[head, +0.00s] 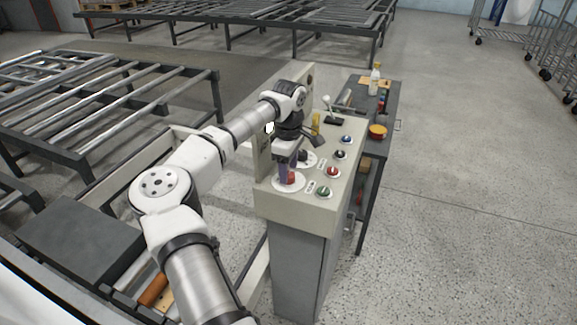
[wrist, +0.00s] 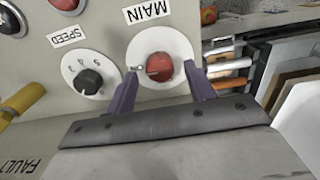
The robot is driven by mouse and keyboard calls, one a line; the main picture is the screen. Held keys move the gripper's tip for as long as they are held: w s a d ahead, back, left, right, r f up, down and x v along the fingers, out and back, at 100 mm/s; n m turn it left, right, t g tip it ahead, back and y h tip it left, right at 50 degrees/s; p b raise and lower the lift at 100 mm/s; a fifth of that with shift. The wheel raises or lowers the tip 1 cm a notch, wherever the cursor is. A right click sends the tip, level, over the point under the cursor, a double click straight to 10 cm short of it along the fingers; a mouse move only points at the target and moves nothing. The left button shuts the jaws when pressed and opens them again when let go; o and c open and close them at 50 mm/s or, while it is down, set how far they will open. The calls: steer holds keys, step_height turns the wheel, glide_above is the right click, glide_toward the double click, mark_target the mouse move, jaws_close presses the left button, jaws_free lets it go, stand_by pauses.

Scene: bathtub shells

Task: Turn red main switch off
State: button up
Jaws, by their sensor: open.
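The red main switch (wrist: 159,66) is a round red knob on a white disc under a "MAIN" label in the wrist view. In the head view the red main switch (head: 291,176) sits at the near left corner of the control panel, partly hidden by my gripper. My gripper (wrist: 160,82) is open, with one purple finger on each side of the red knob. In the head view my gripper (head: 287,172) reaches down over the switch. I cannot tell whether the fingers touch the knob.
The beige control panel (head: 270,201) carries several other controls. A black speed knob (wrist: 89,81) is left of the main switch in the wrist view. Red (head: 331,171) and green (head: 323,192) buttons lie right of the switch. A dark cart (head: 391,100) stands behind the panel.

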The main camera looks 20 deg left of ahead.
steer(key=shift+f, duration=0.6)
steer(key=c, duration=1)
